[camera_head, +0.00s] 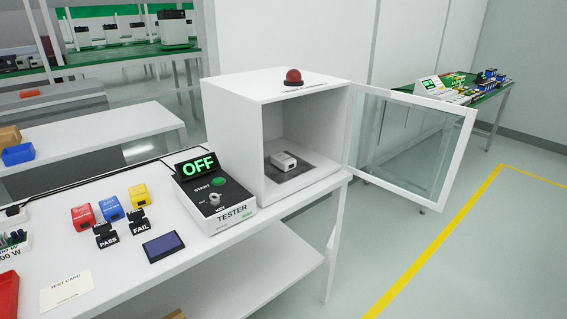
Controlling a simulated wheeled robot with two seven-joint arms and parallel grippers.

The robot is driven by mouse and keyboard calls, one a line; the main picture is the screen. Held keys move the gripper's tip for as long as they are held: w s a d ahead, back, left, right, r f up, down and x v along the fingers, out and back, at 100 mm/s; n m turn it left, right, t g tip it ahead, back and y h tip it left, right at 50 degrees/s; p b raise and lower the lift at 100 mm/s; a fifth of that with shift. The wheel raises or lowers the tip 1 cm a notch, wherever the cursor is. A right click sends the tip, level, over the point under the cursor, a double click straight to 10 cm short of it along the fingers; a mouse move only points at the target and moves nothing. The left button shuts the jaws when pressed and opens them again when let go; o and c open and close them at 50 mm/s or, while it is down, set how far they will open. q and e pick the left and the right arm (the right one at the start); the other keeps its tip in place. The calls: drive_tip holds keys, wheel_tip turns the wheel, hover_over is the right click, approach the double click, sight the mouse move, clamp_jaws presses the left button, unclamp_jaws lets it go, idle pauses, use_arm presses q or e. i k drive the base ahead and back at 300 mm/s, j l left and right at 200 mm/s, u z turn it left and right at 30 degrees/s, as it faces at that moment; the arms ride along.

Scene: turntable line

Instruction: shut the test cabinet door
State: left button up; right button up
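The test cabinet (232,127) is a white box at the right end of the white table. Its door (461,159), a clear pane in a white frame, stands wide open, swung out to the right past the table's end. It hangs from the right side of the cabinet opening. A small white device (284,160) sits on a dark plate (303,171) inside. A red dome (293,76) is on the cabinet's top. Neither of my grippers shows in this view.
The tester (213,204) reading OFF stands left of the cabinet. Red (83,216), blue (110,208) and yellow (139,195) blocks, PASS and FAIL stamps and a dark blue pad (163,246) lie on the table (118,287). A green table (492,107) stands behind the door. Floor at right is clear.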

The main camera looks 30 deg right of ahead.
sight(470, 115)
drive_tip(key=l+u, duration=0.1)
drive_tip(key=l, duration=0.45)
drive_tip(key=l+u, duration=0.15)
drive_tip(key=l, duration=0.45)
drive_tip(key=l+u, duration=0.1)
drive_tip(key=l, duration=0.5)
drive_tip(key=l+u, duration=0.1)
drive_tip(key=l, duration=0.45)
drive_tip(key=l+u, duration=0.1)
drive_tip(key=l, duration=0.5)
drive_tip(key=l+u, duration=0.15)
drive_tip(key=l, duration=0.4)
drive_tip(key=k+l+u, duration=0.1)
drive_tip(key=l, duration=0.45)
drive_tip(key=k+l+u, duration=0.1)
drive_tip(key=l, duration=0.45)
drive_tip(key=k, duration=0.1)
